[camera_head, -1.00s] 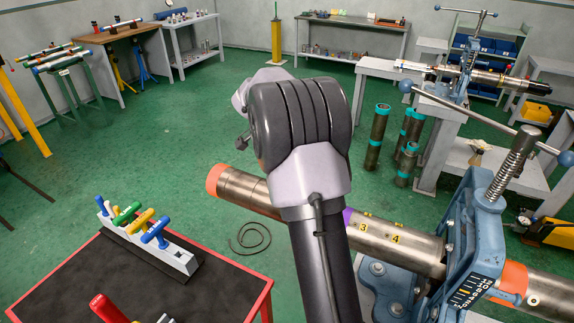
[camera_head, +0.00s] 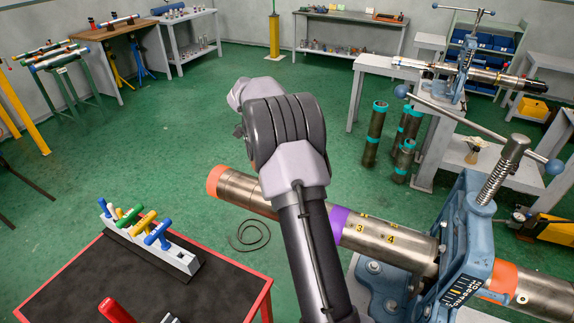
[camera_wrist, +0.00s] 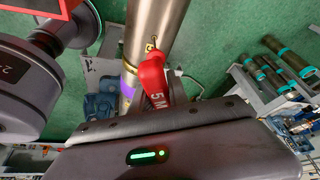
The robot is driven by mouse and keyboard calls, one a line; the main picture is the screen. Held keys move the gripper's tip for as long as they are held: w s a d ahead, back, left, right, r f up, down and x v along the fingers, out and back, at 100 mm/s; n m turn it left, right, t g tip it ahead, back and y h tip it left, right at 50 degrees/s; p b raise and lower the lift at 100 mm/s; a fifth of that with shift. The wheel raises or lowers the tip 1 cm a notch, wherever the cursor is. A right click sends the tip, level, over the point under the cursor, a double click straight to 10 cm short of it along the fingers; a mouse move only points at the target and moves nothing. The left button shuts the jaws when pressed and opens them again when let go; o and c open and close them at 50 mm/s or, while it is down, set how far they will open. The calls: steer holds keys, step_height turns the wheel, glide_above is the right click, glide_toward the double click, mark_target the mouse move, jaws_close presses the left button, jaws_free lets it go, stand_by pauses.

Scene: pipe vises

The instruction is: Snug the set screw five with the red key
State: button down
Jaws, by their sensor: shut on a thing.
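The red key (camera_wrist: 152,76) is held in my gripper (camera_wrist: 154,102), which is shut on it in the wrist view. Its red handle carries white marking that reads in part "5 M". Its thin shank points up to the steel pipe (camera_wrist: 153,20), close to a small yellow mark; I cannot tell whether the tip sits in a screw. In the head view the pipe (camera_head: 385,240) lies clamped in a blue vise (camera_head: 478,232), with yellow marks 3 and 4 showing. Set screw five cannot be made out. My arm hides the gripper and key there.
A red-edged cart (camera_head: 232,292) at lower left bears a rack (camera_head: 182,260) of coloured T-handle keys and another red handle (camera_head: 115,312). Open green floor lies behind my arm.

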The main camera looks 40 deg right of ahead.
steer(key=shift+s+a+r+m+g+y+p, duration=0.1)
steer(key=shift+m+g+y+p, duration=0.2)
steer(key=shift+m+p, duration=0.7)
steer(key=m+y+p, duration=0.1)
steer(key=m+p, duration=0.1)
steer(key=m, duration=0.1)
steer(key=shift+a+g, duration=0.1)
steer(key=shift+g, duration=0.2)
steer(key=shift+f+m, duration=0.25)
steer(key=shift+m, duration=0.15)
steer(key=shift+r, duration=0.1)
steer(key=shift+r+p, duration=0.6)
